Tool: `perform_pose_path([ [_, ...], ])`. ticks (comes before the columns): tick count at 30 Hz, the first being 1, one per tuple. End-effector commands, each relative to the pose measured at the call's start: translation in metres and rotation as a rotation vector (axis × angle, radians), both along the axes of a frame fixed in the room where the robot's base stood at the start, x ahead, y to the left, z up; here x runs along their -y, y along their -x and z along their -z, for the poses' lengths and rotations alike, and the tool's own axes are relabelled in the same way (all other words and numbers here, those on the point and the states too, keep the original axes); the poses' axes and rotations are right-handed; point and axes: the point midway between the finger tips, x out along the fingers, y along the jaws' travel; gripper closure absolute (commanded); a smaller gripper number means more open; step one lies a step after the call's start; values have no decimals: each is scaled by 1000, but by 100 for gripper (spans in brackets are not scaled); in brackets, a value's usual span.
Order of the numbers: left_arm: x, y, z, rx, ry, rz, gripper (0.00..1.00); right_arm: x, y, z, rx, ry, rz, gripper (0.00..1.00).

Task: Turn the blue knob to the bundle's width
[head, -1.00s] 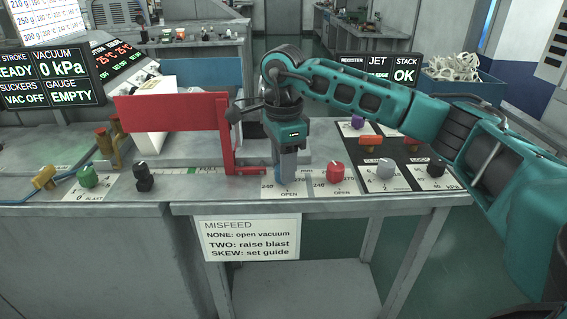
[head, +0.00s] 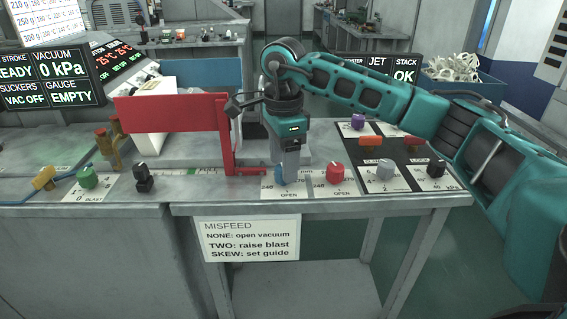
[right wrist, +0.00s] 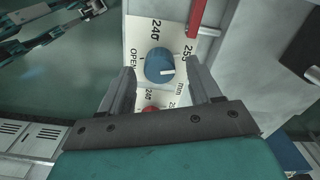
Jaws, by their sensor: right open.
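In the head view the blue knob (head: 279,176) is mostly hidden behind my right gripper (head: 288,180). In the right wrist view my right gripper (right wrist: 163,78) is open, its two fingers apart with the knob seen between and beyond them; contact cannot be told. A white bundle (head: 152,130) stands behind the red guide (head: 175,112). My left gripper is not in view.
A red knob (head: 335,171) is just right of the blue one. A grey knob (head: 385,169) and black knob (head: 436,167) are further right. The red guide's upright (head: 226,140) stands close left of my right gripper. A green knob (head: 88,177) is far left.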

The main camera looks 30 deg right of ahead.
Motion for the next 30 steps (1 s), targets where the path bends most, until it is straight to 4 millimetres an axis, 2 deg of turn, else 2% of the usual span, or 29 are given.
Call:
perform_pose_path([
  [9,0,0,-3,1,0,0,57,0,-1,-71,6,-2,0,37],
  [15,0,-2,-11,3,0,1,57,0,0,-107,4,0,0,37],
  [21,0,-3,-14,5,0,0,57,0,0,-118,1,-1,1,37],
  [30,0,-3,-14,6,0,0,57,0,0,-117,0,-1,0,37],
])
